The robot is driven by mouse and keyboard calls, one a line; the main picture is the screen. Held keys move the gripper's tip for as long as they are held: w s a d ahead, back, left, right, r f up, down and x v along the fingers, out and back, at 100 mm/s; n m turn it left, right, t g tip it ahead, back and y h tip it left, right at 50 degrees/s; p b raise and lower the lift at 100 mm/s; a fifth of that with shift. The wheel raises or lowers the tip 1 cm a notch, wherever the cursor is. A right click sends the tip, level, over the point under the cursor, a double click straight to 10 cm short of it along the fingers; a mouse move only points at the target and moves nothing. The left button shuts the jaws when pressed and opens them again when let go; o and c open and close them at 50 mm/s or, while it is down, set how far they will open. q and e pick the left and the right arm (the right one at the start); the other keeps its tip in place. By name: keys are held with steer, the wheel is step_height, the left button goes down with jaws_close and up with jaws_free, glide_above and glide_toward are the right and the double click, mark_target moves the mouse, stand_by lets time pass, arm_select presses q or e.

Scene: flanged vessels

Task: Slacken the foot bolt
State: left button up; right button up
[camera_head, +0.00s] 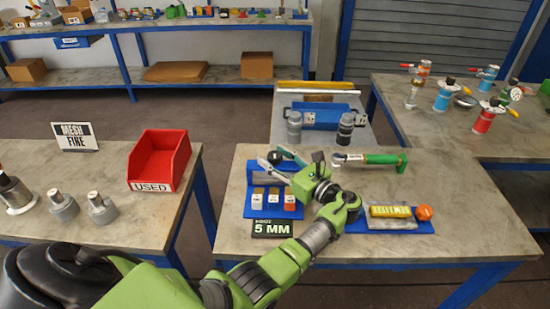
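My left gripper (272,157) is above the left part of the near workbench (460,228), its fingers pointing up and left. The fingers look spread, with a gap between them, and I see nothing clearly held. A ratchet-like tool with a green handle (386,160) lies to its right. Below the gripper a blue tray (288,212) holds three labelled blocks (273,198), and a black sign reading "5 MM" (272,229) stands in front. I cannot make out a foot bolt. My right gripper is not in view.
A red bin marked "USED" (160,160) and grey flanged vessels (62,206) stand on the left bench. Another blue tray (408,223) holds a yellow-topped block and an orange knob (424,212). Coloured vessels (484,122) stand on the right bench. The near bench's right side is clear.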

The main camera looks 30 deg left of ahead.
mark_target(280, 161)
arm_select(q)
steer(key=shift+d, duration=0.15)
steer(key=v, duration=0.7)
steer(key=shift+d, duration=0.1)
steer(key=shift+r, duration=0.1)
